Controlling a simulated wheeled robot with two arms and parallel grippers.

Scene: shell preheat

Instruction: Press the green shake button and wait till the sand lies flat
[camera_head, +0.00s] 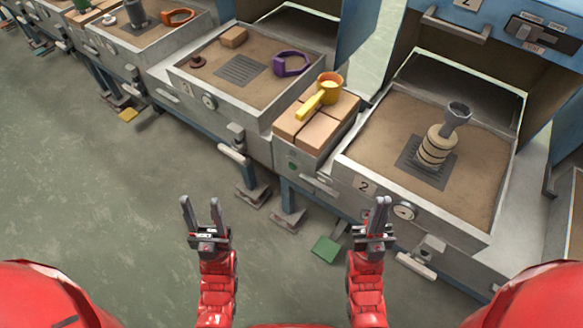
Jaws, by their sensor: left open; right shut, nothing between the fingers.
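A small green button (292,166) shows on the front panel below the tan blocks, left of station 2. The tan sand (378,133) fills the station 2 box (462,231); its surface looks mostly even, with fine relief too small to judge. A ringed tan mould with a grey funnel (458,113) stands upright on a dark grate in that sand. My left gripper (201,203) is open and empty over the floor, left of the button. My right gripper (381,202) is shut and empty, in front of station 2, apart from button and box.
A green floor pedal (326,248) lies below station 2. A second sand box (219,98) holds a purple clamp (290,64). The floor (90,200) at left is clear.

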